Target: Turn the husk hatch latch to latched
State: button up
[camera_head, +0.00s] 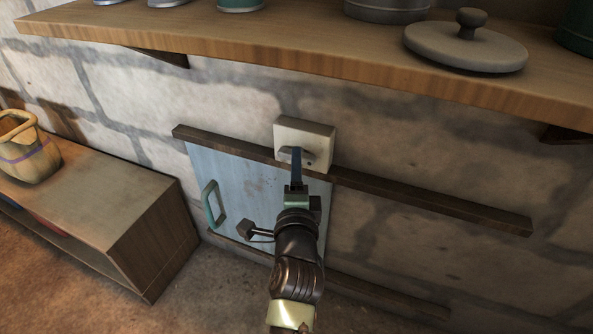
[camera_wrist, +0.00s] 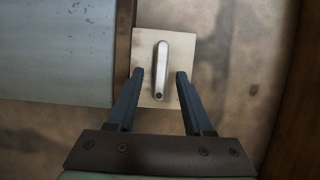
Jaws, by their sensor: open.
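The latch is a pale square plate (camera_head: 318,135) on the wall above the upper rail, at the edge of the pale blue hatch panel (camera_head: 235,180). Its grey lever (camera_wrist: 162,65) runs nearly straight up the picture in the wrist view, with a dark round spot at its lower end. In the head view the lever is partly hidden by my gripper (camera_head: 296,153). My gripper is open, and in the wrist view its two blue fingers (camera_wrist: 160,74) show on either side of the lever, with gaps on both sides. I cannot tell whether the fingertips reach lever depth.
A green handle (camera_head: 213,203) is on the panel's left. Wooden rails (camera_head: 430,203) run above and below the panel. A wooden shelf (camera_head: 290,62) with a grey lid (camera_head: 465,48) and pots overhangs above. A low cabinet (camera_head: 105,205) with a woven basket (camera_head: 30,155) stands left.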

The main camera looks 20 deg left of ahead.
jog(key=shift+w+a, duration=0.2)
jog(key=shift+w, duration=0.45)
grip_shut()
